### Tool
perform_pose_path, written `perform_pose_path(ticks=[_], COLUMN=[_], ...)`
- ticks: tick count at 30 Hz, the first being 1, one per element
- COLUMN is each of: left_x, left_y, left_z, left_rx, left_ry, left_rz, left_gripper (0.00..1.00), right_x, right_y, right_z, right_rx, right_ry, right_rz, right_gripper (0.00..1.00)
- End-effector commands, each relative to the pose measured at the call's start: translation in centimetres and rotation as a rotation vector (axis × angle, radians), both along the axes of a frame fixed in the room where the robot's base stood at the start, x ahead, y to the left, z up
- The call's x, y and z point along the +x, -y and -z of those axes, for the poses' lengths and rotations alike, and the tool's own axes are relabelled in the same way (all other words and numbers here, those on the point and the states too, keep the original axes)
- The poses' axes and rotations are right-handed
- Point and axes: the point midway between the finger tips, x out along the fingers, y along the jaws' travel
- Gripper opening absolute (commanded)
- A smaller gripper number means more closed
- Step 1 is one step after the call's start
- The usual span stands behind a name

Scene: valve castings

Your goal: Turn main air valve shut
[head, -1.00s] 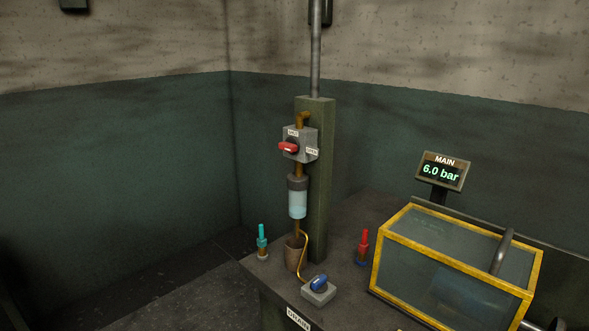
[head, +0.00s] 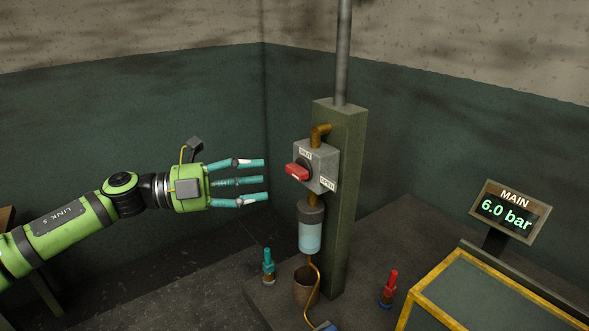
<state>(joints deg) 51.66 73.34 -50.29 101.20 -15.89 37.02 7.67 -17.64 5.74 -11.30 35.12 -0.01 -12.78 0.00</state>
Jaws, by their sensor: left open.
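The main air valve is a grey box (head: 322,172) on a green post, with a red handle (head: 297,172) on its front left face. The handle points left toward my gripper. My left gripper (head: 266,180) has teal fingers spread open and empty, pointing right, a short way left of the handle and apart from it in the picture. The main gauge (head: 509,210) reads 6.0 bar. My right gripper is not in view.
Below the valve hang a clear bowl (head: 310,237) and a brown cup (head: 304,288). A teal-topped fitting (head: 268,266) and a red one (head: 388,289) stand on the bench. A yellow-framed case (head: 440,276) is at the lower right. The green post (head: 345,220) stands behind the valve.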

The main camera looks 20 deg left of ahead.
Motion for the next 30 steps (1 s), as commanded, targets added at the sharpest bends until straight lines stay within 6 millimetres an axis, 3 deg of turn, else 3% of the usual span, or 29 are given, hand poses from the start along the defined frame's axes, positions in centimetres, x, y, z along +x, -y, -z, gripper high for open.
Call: perform_pose_path(ticks=[8, 12, 22, 23, 26, 27, 30], left_x=[2.1, 2.9, 3.2, 3.2, 3.2, 3.2, 3.2], left_y=[3.9, 5.0, 5.4, 5.4, 5.4, 5.4, 5.4], left_z=[-0.6, -0.3, -0.1, -0.1, -0.1, -0.1, -0.1], left_rx=[-0.005, -0.004, -0.004, -0.004, -0.004, -0.004, -0.004], left_ry=[0.002, 0.001, 0.001, 0.001, 0.001, 0.001, 0.001], left_rz=[0.002, 0.0, -0.003, -0.003, -0.003, -0.003, -0.002], left_gripper=[0.52, 0.52, 0.52, 0.48, 0.08, 0.0, 0.0], right_x=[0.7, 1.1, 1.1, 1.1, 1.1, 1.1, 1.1], right_y=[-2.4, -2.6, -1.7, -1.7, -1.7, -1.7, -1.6], right_z=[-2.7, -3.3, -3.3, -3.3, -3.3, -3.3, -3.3], right_rx=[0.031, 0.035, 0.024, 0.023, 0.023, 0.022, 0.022], right_ry=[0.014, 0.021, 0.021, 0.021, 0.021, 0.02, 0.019], right_rz=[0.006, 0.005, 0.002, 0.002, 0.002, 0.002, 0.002], right_gripper=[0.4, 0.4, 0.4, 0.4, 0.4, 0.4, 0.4])
